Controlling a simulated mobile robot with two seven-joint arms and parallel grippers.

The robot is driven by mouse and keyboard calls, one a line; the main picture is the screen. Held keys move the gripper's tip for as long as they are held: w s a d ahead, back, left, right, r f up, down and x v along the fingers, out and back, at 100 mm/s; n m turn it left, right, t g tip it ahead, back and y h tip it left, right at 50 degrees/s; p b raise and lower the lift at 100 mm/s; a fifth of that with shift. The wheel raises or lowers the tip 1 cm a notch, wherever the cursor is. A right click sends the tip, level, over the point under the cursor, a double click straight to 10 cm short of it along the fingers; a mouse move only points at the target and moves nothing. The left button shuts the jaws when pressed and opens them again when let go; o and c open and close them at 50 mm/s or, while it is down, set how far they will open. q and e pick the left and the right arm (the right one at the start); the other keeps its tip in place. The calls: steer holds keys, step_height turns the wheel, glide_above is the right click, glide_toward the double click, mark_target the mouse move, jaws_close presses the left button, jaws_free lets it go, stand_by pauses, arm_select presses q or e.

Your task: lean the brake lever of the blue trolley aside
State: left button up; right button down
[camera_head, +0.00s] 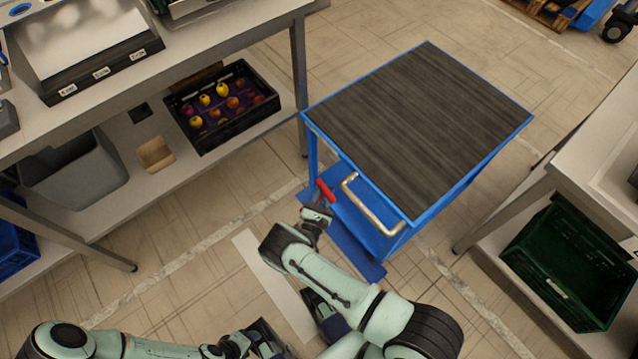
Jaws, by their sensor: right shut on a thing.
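The blue trolley (516,132) stands right of centre, with a dark wood-grain top and a pale bent push handle (372,207) at its near end. Its brake lever (326,192) shows as a short red grip just left of the handle, tilted up to the left. My right gripper (319,211) is at the lower part of the lever and shut on it; the wrist partly hides the contact. My left arm lies low at the bottom left; its end (262,341) is dark and crowded, and its jaws cannot be made out.
A workbench (222,35) on the left has a lower shelf with a black crate (238,131) of fruit and a grey bin (78,178). At right, a table stands over a green crate (546,262). Floor is clear between the left bench and trolley.

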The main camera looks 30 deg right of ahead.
steer(key=c, duration=1)
jaws_free()
steer(key=shift+s+d+f+g, duration=0.2)
steer(key=shift+s+f+g, duration=0.15)
steer(key=shift+s+g, duration=0.1)
steer(key=shift+o, duration=0.2)
steer(key=shift+r, duration=0.1)
steer(key=shift+w+r+t, duration=0.1)
steer(key=shift+w+t, duration=0.05)
steer(key=shift+t, duration=0.1)
steer(key=shift+a, duration=0.1)
steer(key=v, duration=1.3)
steer(key=shift+a, duration=0.1)
